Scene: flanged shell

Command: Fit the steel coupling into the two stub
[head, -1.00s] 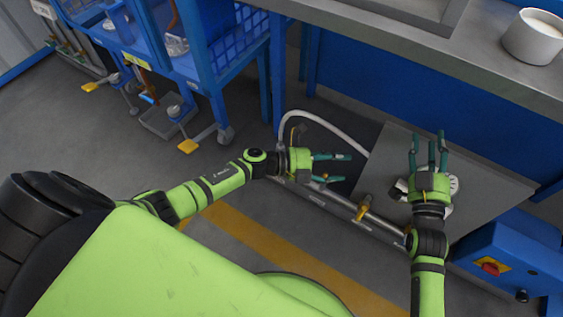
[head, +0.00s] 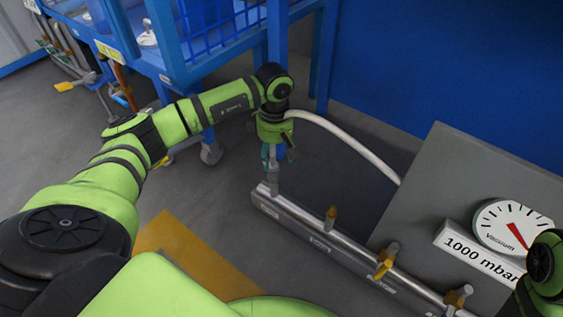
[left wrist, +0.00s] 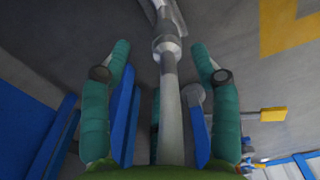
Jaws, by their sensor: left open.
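My left gripper (head: 275,156) points down over the left end of a steel pipe rail (head: 305,222). It also shows in the left wrist view (left wrist: 160,50), open, with one teal finger on each side of a steel tube (left wrist: 170,110). The tube runs lengthwise between the fingers to a wider collar (left wrist: 166,45). In the head view an upright steel piece (head: 273,182) stands between the gripper and the rail end. I cannot tell whether it is the coupling or a stub. My right gripper is out of view; only part of the right arm shows at the right edge.
A white hose (head: 350,145) curves from behind my left gripper to a grey panel (head: 430,190). A vacuum gauge (head: 505,228) and a "1000 mbar" sign (head: 472,252) are at right. A blue trolley (head: 180,50) stands behind my left arm.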

